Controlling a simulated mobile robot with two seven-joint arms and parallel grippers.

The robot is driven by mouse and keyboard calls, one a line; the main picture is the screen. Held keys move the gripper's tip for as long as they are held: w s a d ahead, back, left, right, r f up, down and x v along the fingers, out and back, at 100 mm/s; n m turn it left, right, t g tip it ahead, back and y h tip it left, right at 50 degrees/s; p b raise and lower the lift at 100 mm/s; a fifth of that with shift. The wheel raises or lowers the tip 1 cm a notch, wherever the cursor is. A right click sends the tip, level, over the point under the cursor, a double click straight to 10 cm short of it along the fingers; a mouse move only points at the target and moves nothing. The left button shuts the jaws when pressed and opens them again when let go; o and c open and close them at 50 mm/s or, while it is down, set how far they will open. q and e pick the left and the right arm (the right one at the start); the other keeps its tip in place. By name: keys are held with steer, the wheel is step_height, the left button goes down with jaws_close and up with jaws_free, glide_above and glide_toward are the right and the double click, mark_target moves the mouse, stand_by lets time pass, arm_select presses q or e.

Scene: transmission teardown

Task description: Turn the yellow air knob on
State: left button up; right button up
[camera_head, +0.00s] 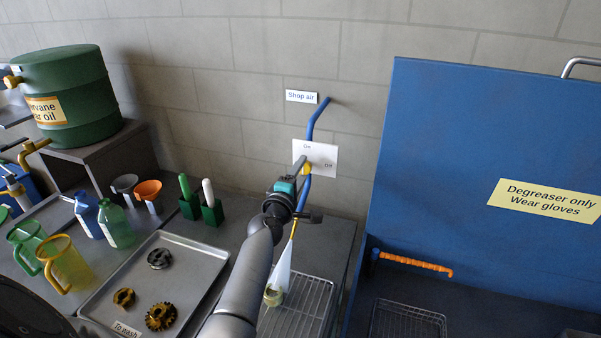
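The yellow air knob (307,168) is on the blue shop air pipe (311,127) at the back wall, in front of a white card (322,158) marked On and Off. Its yellow lever slants toward the On side. My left gripper (297,180) is right at the knob, just below and in front of it, and its wrist covers part of the pipe. The fingertips are small and partly hidden, so I cannot tell whether they are open or touch the knob. My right gripper is not in view.
A blue panel (430,150) stands to the right. A tray (198,262) with several gears, green and yellow jugs (68,264) and an oil drum (70,95) are to the left.

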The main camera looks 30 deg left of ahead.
arm_select(q)
steer(key=o, duration=0.3)
steer(key=shift+o, duration=0.2)
steer(key=shift+s, duration=0.1)
steer(key=v, duration=1.5)
steer(key=shift+p, duration=0.3)
steer(key=shift+d+r, duration=0.1)
steer(key=shift+d, duration=0.05)
steer(key=shift+s, duration=0.1)
